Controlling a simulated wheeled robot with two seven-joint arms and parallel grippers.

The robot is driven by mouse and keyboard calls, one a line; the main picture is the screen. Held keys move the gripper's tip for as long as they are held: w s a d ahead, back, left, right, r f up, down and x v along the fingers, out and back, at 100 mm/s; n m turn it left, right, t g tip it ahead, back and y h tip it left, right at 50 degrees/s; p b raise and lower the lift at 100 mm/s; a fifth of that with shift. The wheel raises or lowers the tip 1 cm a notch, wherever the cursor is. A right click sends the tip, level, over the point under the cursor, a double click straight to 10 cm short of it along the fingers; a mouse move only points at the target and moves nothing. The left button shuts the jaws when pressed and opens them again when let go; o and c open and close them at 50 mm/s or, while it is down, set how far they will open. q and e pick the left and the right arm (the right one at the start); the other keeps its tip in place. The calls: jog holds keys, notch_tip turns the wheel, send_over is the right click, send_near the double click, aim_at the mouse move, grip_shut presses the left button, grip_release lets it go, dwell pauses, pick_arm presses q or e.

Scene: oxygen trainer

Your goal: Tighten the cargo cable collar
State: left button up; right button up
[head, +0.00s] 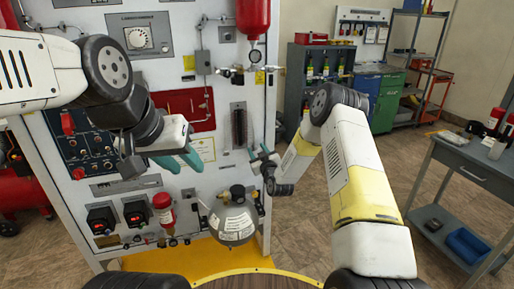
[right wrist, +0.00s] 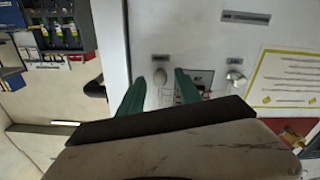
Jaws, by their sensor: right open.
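The upright white trainer panel (head: 185,75) stands in front of me, but I cannot pick out the cargo cable collar for certain. My right gripper (head: 257,157) is in front of the panel's right part in the head view. In the right wrist view my right gripper (right wrist: 160,82) is open, its two green fingers apart and pointing at the panel face. A small silver fitting (right wrist: 160,76) shows between the fingertips, and another knob (right wrist: 236,78) is to their right. My left gripper (head: 185,160) has teal fingers before the panel's middle; its opening is unclear.
A round grey vessel (head: 232,222) is low on the panel, near a red-topped unit (head: 163,212). A red cylinder (head: 253,18) hangs at the top right of the panel. A grey workbench (head: 470,170) stands at right. A round tabletop edge (head: 265,280) is at the bottom.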

grip_shut()
jog(key=shift+m, duration=0.3)
jog(key=m, duration=0.4)
jog(key=shift+m, duration=0.3)
jog(key=m, duration=0.5)
jog(key=shift+d+m, duration=0.1)
jog(key=shift+m, duration=0.2)
jog(key=m, duration=0.6)
jog(key=shift+f, duration=0.15)
jog(key=m, duration=0.7)
jog(key=shift+f, duration=0.1)
